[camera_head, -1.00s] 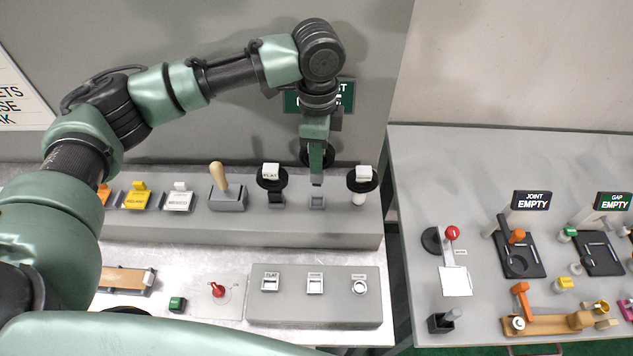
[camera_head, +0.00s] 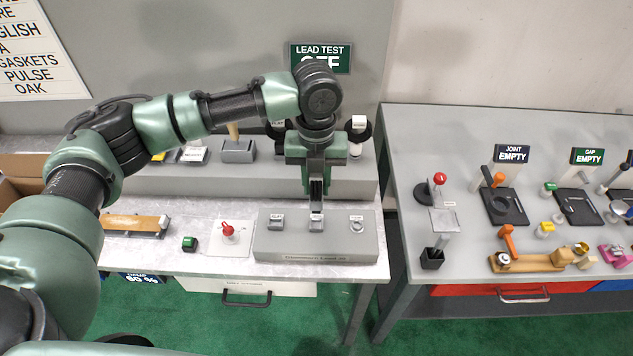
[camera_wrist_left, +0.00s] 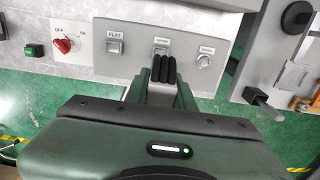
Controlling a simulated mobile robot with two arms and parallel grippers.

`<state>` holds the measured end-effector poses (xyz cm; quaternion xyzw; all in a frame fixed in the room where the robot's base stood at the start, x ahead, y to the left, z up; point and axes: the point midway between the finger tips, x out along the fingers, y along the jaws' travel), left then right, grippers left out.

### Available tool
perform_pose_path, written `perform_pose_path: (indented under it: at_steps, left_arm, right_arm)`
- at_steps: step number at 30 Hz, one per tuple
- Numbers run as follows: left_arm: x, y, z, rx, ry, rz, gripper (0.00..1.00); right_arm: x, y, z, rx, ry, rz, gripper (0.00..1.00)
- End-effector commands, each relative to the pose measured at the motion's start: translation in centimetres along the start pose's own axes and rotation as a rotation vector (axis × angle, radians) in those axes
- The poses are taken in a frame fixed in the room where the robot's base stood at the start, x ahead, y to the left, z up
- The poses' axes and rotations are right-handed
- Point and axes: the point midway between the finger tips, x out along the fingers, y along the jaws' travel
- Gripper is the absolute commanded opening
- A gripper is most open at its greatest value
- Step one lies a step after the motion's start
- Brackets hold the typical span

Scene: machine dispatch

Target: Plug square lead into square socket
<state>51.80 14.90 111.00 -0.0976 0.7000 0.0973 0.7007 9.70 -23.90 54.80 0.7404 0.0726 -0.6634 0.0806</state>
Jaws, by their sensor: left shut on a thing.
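The grey socket block (camera_head: 263,245) sits at the front of the left bench with three sockets in a row. The square socket (camera_head: 316,225) is the middle one; it also shows in the wrist view (camera_wrist_left: 161,43). My left gripper (camera_head: 316,207) points down at the square socket and is shut on the square lead. The fingers (camera_wrist_left: 163,70) hide most of the lead, so I cannot tell whether its tip touches or enters the socket. My right gripper is out of view.
The flat socket (camera_head: 276,223) and round socket (camera_head: 357,225) flank the middle one. A red switch (camera_head: 228,230) and green button (camera_head: 190,243) lie left. The raised shelf (camera_head: 180,183) behind holds other leads, partly hidden by my arm. A lead test sign (camera_head: 320,57) reads OFF.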

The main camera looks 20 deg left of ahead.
Motion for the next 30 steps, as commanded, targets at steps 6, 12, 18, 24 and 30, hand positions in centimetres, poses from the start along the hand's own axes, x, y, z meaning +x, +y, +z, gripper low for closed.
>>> perform_pose_path:
  at_steps: [6,12,18,24,30]
  left_arm:
    - [-0.1,0.0,0.0,-0.002,-0.001,-0.001,0.0]
    - [-0.3,0.0,0.0,-0.002,0.0,0.0,0.0]
    - [0.8,0.0,-0.1,-0.002,0.001,0.0,0.0]
    - [2.8,0.0,-0.1,-0.003,0.001,0.0,0.0]
    - [4.3,0.0,0.0,-0.004,0.0,0.0,0.0]
  right_arm:
    - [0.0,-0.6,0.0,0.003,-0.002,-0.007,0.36]
    - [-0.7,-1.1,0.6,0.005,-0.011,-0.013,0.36]
    - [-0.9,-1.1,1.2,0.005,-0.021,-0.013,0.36]
    - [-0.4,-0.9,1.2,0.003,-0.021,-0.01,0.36]
    - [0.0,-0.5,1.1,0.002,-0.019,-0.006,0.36]
